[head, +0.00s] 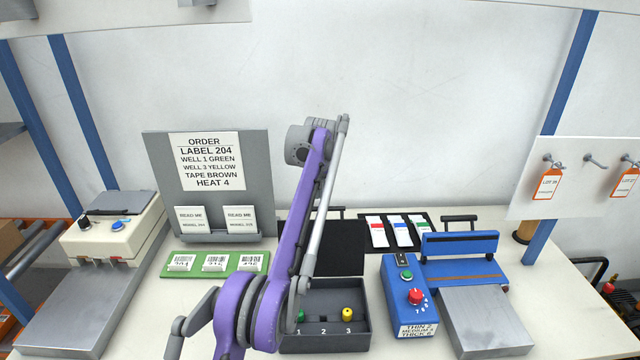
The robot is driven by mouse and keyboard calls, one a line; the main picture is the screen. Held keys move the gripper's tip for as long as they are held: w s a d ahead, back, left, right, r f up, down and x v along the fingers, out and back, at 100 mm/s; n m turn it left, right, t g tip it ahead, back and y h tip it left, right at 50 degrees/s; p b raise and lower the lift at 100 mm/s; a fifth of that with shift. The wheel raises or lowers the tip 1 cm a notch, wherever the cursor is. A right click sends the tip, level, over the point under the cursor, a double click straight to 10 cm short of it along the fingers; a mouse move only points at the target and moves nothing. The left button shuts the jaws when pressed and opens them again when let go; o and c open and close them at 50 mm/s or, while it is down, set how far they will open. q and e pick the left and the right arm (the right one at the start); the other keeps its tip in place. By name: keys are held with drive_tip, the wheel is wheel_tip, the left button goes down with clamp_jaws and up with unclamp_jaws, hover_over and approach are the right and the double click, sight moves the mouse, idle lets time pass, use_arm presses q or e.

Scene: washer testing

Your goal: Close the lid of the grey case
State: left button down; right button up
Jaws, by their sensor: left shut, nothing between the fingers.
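The grey case (362,338) stands open near the front middle of the table. The dark-faced lid (343,243) is raised behind the case, leaning back. My purple left arm crosses in front of the case's left side and covers part of the lid. Contact with the lid cannot be told. My right gripper is not in view.
A blue control box (408,290) stands close to the case's right, beside a blue and grey device (485,318). Colour-marked strips (399,232) lie behind. A green label holder (197,271) and an order board (159,160) stand left, beside a cream machine (125,235).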

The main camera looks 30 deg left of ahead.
use_arm(q)
drive_tip(key=s+d, duration=0.1)
drive_tip(key=s+d+b, duration=0.1)
drive_tip(key=s, duration=0.1)
drive_tip(key=shift+s+r, duration=0.15)
drive_tip(key=shift+r, duration=0.05)
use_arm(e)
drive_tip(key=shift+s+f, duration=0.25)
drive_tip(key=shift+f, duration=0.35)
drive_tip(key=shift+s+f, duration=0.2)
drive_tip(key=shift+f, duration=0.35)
use_arm(q)
drive_tip(key=shift+d, duration=0.15)
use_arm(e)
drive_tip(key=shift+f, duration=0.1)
